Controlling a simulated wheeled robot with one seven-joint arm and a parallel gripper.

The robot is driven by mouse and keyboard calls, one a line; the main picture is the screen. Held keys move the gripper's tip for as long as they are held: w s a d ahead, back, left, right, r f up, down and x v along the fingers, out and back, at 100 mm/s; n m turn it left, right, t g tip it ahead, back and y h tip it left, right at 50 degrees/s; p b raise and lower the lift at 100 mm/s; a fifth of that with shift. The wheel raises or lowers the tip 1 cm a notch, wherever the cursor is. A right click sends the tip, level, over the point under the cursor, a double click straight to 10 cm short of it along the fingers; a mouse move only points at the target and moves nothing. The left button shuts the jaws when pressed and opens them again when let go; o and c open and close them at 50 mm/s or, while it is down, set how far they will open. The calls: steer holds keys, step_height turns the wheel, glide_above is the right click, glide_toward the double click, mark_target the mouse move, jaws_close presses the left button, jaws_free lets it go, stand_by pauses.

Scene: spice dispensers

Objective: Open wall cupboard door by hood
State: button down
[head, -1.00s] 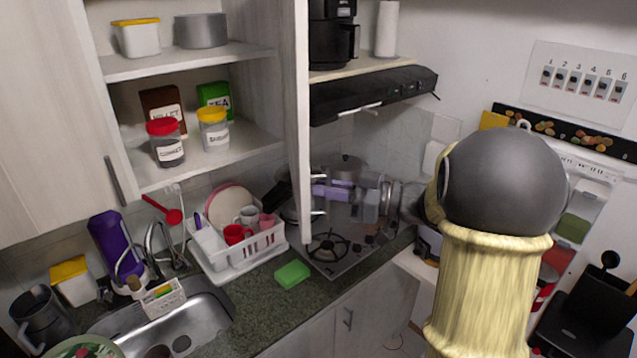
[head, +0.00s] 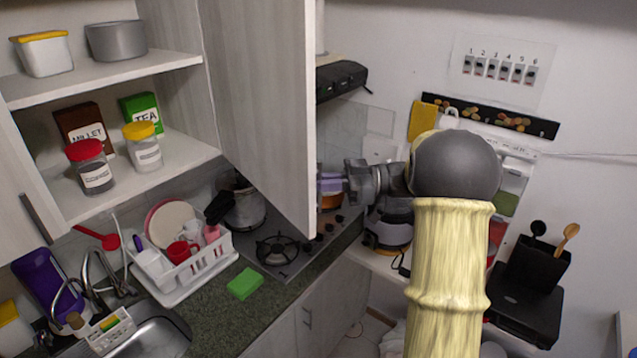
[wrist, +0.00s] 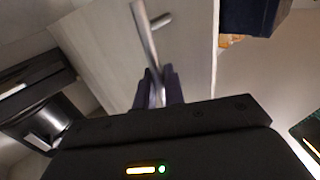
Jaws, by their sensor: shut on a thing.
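The wall cupboard door (head: 270,105) by the hood stands open, swung out from the cupboard. Its inner face shows in the head view, and its outer face (wrist: 120,50) with the bar handle (wrist: 149,45) shows in the wrist view. My gripper (wrist: 160,88) is shut on the handle near one end, its dark fingers on either side of the bar. In the head view, the door's edge hides the fingertips and handle, with my wrist just right of it. The cupboard's shelves (head: 105,78) are exposed.
The range hood (head: 340,78) is partly hidden behind the door. Below are the hob (head: 285,250), a white dish rack (head: 205,262) and a green sponge (head: 244,284) on the counter. Jars and boxes, including the red-lidded jar (head: 92,172), stand on the shelves.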

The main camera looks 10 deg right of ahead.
steer(key=shift+r, duration=0.1)
steer(key=c, duration=1.6)
jaws_free()
steer(key=s+d+b, duration=0.3)
steer(key=d+b, duration=0.2)
steer(key=d, duration=1.2)
steer(key=shift+s+b, duration=0.2)
steer(key=shift+b, duration=0.2)
